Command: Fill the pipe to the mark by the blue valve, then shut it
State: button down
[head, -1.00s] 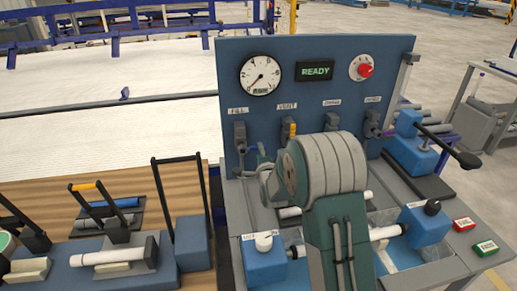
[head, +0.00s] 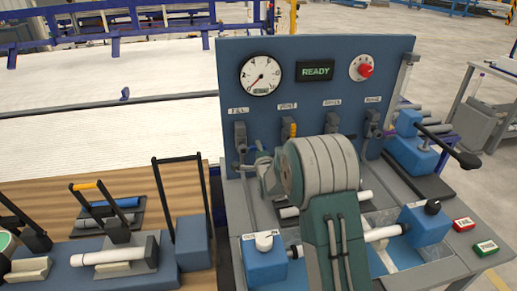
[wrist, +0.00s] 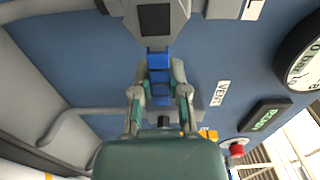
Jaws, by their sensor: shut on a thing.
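The blue valve handle (wrist: 159,74) shows in the wrist view between the two fingers of my gripper (wrist: 160,88), which is shut on it. In the head view my gripper (head: 264,168) is at the panel's lower left, close below the fill valve (head: 240,136); my arm partly covers it. A white pipe (head: 382,232) lies across the bench between two blue end blocks, its middle hidden behind my arm. The round gauge (head: 261,75) has its needle at lower left. The display (head: 315,71) reads READY. The fill mark cannot be made out.
A vent valve (head: 289,132) with a yellow handle and more grey valves stand right of the fill valve. A red knob (head: 366,70) is on the panel. Red (head: 464,224) and green (head: 485,247) buttons sit at front right. A wooden bench with clamps is at left.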

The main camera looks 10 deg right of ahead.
aim_at(242, 146)
jog(key=n, duration=0.1)
jog(key=r+n, duration=0.1)
jog(key=n, duration=0.1)
jog(key=r+n, duration=0.1)
jog(key=shift+a+n, duration=0.2)
jog(key=shift+n, duration=0.2)
jog(key=n, duration=0.1)
jog(key=a+r+n, duration=0.1)
jog(key=n, duration=0.2)
jog(key=shift+a+r+n, duration=0.15)
jog(key=shift+r+n, duration=0.15)
jog(key=shift+r, duration=0.05)
jog(key=shift+a+r+n, duration=0.25)
jog(key=shift+a+n, duration=0.35)
jog(key=shift+n, duration=0.85)
jog(key=shift+a+r+n, duration=0.2)
jog(key=shift+a+n, duration=0.45)
jog(key=shift+n, duration=0.75)
jog(key=shift+a+r+n, duration=0.25)
jog(key=shift+a+n, duration=0.35)
jog(key=shift+n, duration=0.85)
jog(key=c, duration=0.6)
grip_release()
jog(key=shift+a, duration=0.1)
